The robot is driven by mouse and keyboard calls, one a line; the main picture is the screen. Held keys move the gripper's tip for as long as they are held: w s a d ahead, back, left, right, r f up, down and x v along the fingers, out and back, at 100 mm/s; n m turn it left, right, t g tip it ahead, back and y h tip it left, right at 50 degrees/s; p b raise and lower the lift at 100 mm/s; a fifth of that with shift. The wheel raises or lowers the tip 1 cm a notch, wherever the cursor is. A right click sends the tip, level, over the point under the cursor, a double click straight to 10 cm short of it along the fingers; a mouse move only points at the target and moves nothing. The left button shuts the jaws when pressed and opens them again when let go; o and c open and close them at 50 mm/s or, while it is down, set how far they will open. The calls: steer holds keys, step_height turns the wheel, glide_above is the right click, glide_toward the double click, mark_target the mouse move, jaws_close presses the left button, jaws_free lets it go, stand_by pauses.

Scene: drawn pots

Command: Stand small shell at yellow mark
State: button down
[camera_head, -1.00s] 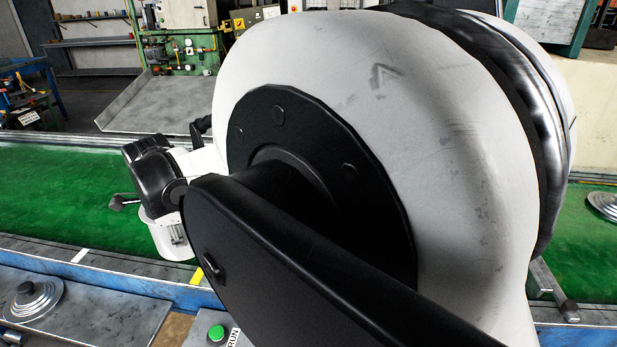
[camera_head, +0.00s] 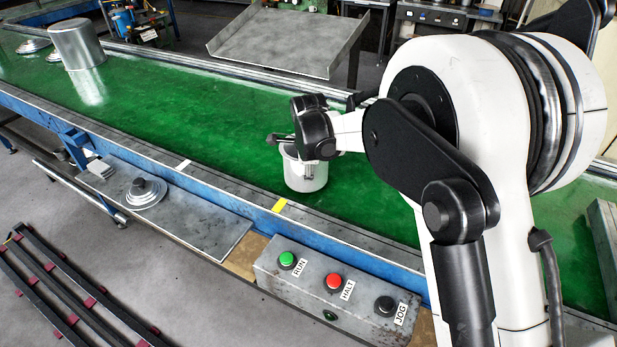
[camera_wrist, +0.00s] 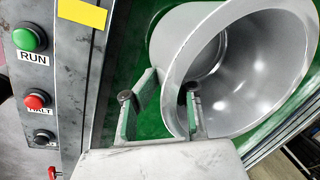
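The small shell (camera_head: 306,178), a grey metal pot with its mouth up, is on the green belt by the near rail. In the wrist view the small shell (camera_wrist: 185,50) shows its wide rim and hollow inside. The yellow mark (camera_head: 280,205) is a short stripe on the near rail, just in front of the shell; it also shows in the wrist view (camera_wrist: 82,13). My gripper (camera_head: 306,168) is at the shell's rim. In the wrist view my gripper (camera_wrist: 160,100) has one finger outside the wall and one inside, with a gap between them; it looks open.
A larger metal shell (camera_head: 76,45) stands far left on the belt (camera_head: 190,110), near flat lids (camera_head: 33,46). A white mark (camera_head: 183,165) lies left along the rail. A knobbed lid (camera_head: 146,192) rests on a side shelf. A button box (camera_head: 335,285) stands in front.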

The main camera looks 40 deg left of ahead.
step_height(320, 180, down, 2)
steer(key=shift+f, duration=0.1)
steer(key=c, duration=1.9)
jaws_free()
steer(key=r, duration=0.4)
steer(key=s+d+r, duration=0.1)
steer(key=r, duration=0.3)
steer(key=r+b, duration=0.1)
steer(key=r, duration=0.3)
steer(key=shift+s+d, duration=0.15)
steer(key=shift+s, duration=0.25)
